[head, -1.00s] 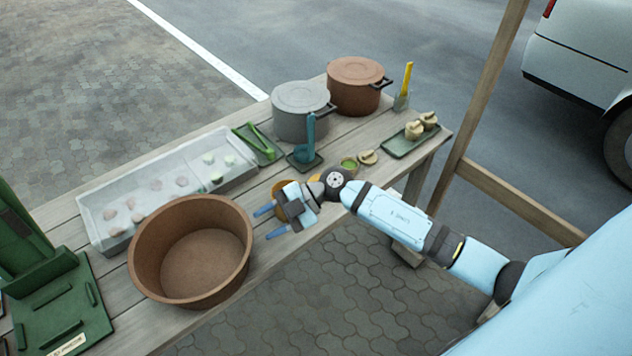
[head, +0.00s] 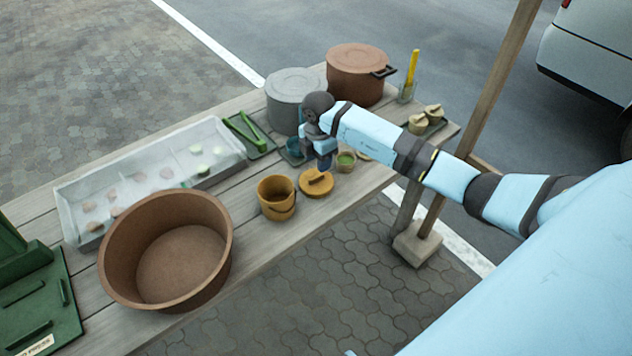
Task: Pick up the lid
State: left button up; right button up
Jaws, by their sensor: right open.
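A round orange-yellow lid (head: 316,184) with a raised handle lies flat on the wooden table, just right of an open orange-yellow pot (head: 276,197). My right gripper (head: 325,163) is open and points down, close behind and above the lid in the picture. I cannot tell how large the gap to the lid is. The wrist hides part of the area behind it. My left gripper is not in view.
A large brown basin (head: 167,250) stands at left, with a clear tray (head: 150,178) behind it. A grey pot (head: 290,98) and a brown pot (head: 357,72) stand at the back. A small cup (head: 346,161) with green contents is right of the gripper. The table's front edge is near the lid.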

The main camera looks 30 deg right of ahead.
aim_at(318, 175)
jog(key=f, duration=0.6)
jog(key=shift+w+d+f, duration=0.1)
jog(key=shift+w+f, duration=0.15)
jog(key=shift+f, duration=0.05)
grip_shut()
